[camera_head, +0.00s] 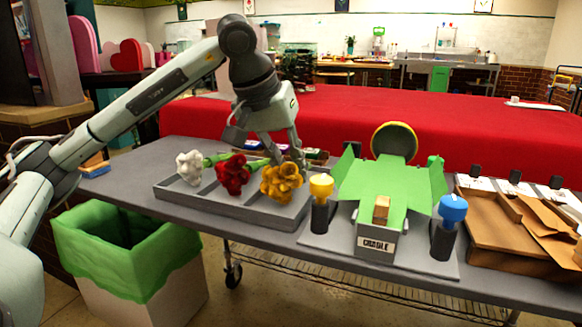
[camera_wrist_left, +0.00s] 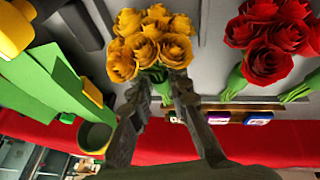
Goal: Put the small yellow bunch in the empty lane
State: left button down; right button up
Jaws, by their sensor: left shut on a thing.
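The yellow bunch (camera_head: 282,183) is at the right-hand lane of the grey lane tray (camera_head: 250,213). I cannot tell whether it rests on the lane floor. My left gripper (camera_head: 292,160) comes down from above and is shut on its green stems, just behind the blooms. In the left wrist view the yellow blooms (camera_wrist_left: 150,45) sit beyond the two fingertips (camera_wrist_left: 160,88), which hide part of the stems. A red bunch (camera_head: 233,175) lies in the middle lane and a white bunch (camera_head: 190,167) in the left lane. My right gripper is not in view.
A green-topped cradle (camera_head: 375,243) stands right of the tray, between a yellow-topped post (camera_head: 321,187) and a blue-topped post (camera_head: 453,208). Brown paper (camera_head: 505,230) lies at the far right. A green-lined bin (camera_head: 115,250) stands in front, at the left.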

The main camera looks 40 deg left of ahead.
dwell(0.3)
pick_arm(q)
jog(key=shift+f, duration=0.15)
dwell(0.5)
jog(key=c, duration=1.3)
grip_release()
jog(key=shift+c, duration=0.2)
jog(key=o, duration=0.4)
